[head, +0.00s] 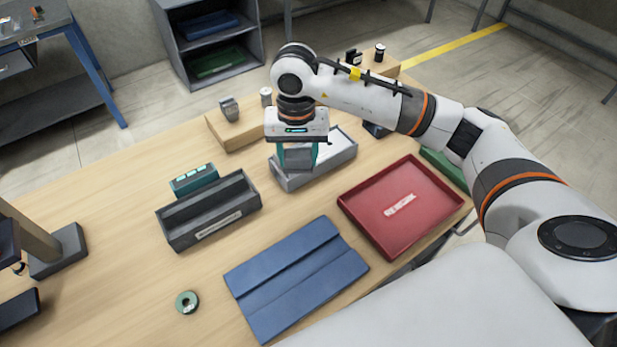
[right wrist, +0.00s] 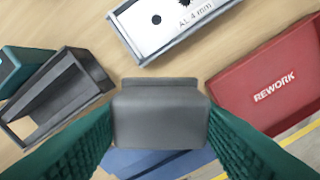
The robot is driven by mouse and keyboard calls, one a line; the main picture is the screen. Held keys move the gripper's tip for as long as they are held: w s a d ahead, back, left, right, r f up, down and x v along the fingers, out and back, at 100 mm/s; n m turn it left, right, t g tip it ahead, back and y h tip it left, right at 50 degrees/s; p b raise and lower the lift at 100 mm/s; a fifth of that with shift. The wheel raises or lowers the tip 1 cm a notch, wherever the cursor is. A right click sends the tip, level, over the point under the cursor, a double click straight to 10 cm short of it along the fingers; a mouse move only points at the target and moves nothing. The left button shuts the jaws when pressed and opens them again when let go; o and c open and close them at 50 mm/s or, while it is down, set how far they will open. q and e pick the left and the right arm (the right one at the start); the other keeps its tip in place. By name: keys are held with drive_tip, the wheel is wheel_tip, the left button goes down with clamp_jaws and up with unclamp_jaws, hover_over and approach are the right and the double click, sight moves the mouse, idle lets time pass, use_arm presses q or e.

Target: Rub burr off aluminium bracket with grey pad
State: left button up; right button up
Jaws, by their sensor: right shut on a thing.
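My right gripper (head: 298,156) points down over the grey tray at the middle of the bench. Its teal fingers are shut on a grey block-shaped pad (right wrist: 160,118). In the right wrist view a pale metal plate with dark holes, marked "AL 4 mm" (right wrist: 178,22), lies in the grey tray (right wrist: 185,43); it looks like the aluminium bracket. The tray also shows in the head view (head: 318,171), partly hidden by my gripper. The pad appears apart from the plate. No burr can be made out. My left gripper is not in view.
A red tray marked REWORK (head: 360,207) stands right of the grey tray. A blue mat (head: 296,275) lies in front. A dark divided bin (head: 208,225) and a teal box (head: 193,179) stand left. A green ring (head: 187,301) lies near the front.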

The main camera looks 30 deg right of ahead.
drive_tip(key=w+d+f+m+p, duration=0.2)
drive_tip(key=w+d+m, duration=0.7)
drive_tip(key=m, duration=0.2)
drive_tip(key=shift+w+f, duration=0.1)
drive_tip(key=shift+f+b, duration=1.55)
drive_tip(key=shift+f, duration=0.45)
drive_tip(key=shift+a+b, duration=0.15)
drive_tip(key=shift+b, duration=0.15)
